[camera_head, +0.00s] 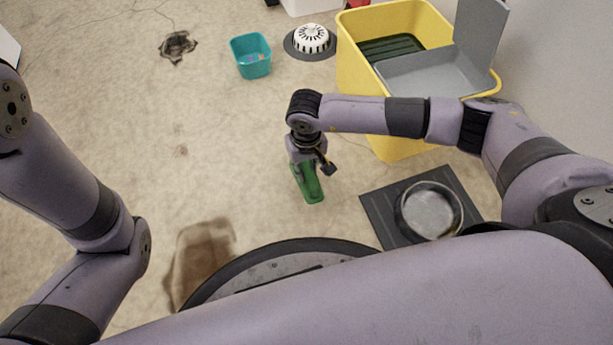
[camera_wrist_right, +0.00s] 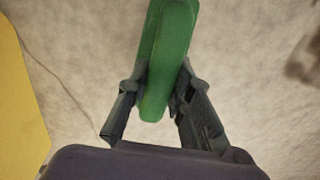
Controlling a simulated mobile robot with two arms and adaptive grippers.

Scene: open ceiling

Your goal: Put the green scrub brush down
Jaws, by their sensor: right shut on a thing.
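The green scrub brush (camera_head: 309,186) is in my right gripper (camera_head: 302,168), in front of my base. In the right wrist view the brush (camera_wrist_right: 170,60) runs up and out of the frame between the two fingers of the right gripper (camera_wrist_right: 158,95), which touch its sides. The floor shows behind it; I cannot tell how high the brush is above the floor. The bristles are not clearly visible. My left arm comes in at the left of the head view, but its gripper is out of the frame.
A yellow mop bucket (camera_head: 357,75) with a grey wringer stands behind my right arm. A metal bowl (camera_head: 430,210) sits on a dark mat (camera_head: 381,207) at the right. A teal bin (camera_head: 251,66) and a white domed thing (camera_head: 311,39) stand farther back. The floor at centre-left is clear.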

